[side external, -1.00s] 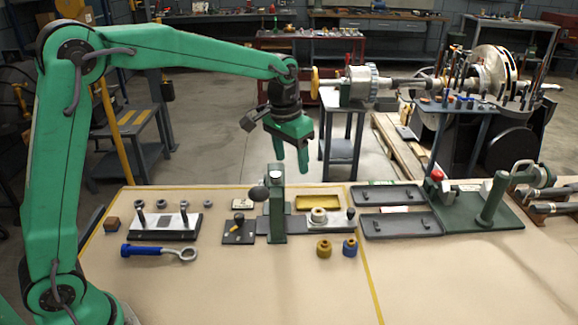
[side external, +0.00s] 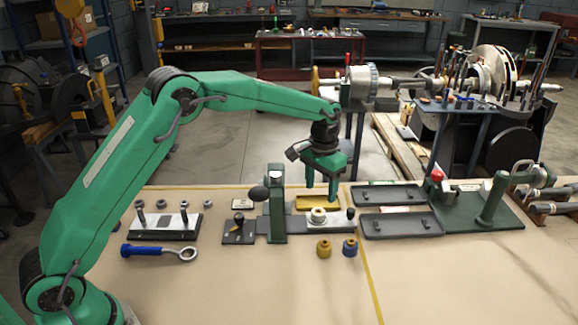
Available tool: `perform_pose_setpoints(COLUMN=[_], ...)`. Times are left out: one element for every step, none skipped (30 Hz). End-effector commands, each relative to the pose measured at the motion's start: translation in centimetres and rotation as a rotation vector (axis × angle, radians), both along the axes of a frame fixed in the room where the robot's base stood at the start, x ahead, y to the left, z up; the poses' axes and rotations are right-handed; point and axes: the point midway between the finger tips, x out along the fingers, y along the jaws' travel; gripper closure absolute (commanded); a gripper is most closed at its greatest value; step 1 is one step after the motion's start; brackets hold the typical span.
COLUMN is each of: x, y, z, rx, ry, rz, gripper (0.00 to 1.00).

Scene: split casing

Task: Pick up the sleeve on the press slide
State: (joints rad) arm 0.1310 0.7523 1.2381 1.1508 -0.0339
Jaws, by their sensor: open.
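The sleeve (side external: 318,215), a pale ring-shaped part, stands on the press slide (side external: 339,223) to the right of the green press post (side external: 276,205). My gripper (side external: 321,192) points down with its two green fingers apart and nothing between them. In the picture its fingertips are just above the sleeve, over the yellow tray behind it. A visible gap separates the fingertips from the sleeve, but the exact depth between them is hard to tell.
A brass bushing (side external: 324,247) and a blue one (side external: 350,247) stand in front of the slide. The yellow tray (side external: 304,203) is behind it. The front mat is clear.

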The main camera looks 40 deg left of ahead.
Motion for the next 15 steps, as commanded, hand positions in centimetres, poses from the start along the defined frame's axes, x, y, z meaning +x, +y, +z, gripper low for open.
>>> perform_pose_setpoints(x=[-0.1,-0.1,-0.1,-0.1,0.0,-0.1,-0.1,-0.1,0.0,0.0,0.0,0.0,0.0,0.0,0.0], y=[0.0,0.0,0.0,0.0,0.0,0.0,0.0,0.0,0.0,0.0,0.0,0.0,0.0,0.0,0.0], z=[-0.4,-0.6,-1.0,-1.2,-1.5,-1.8,-2.0,-2.1,-2.3,-2.3,-2.4,-2.4,-2.4,-2.4,-2.5], rx=[0.000,0.000,0.000,0.000,0.000,0.000,0.000,0.000,0.000,0.000,0.000,0.000,0.000,0.000,0.000], ry=[0.003,0.004,0.003,0.003,0.002,0.002,0.002,0.002,0.001,0.001,0.000,0.000,0.000,0.000,0.001], rz=[0.000,0.000,0.000,0.000,0.000,0.000,0.000,0.000,0.000,0.000,0.000,0.000,0.000,0.000,0.000], gripper=[0.41,0.41,0.41,0.41,0.41,0.41,0.41,0.41,0.41,0.41,0.41,0.41,0.41,0.41,0.41])
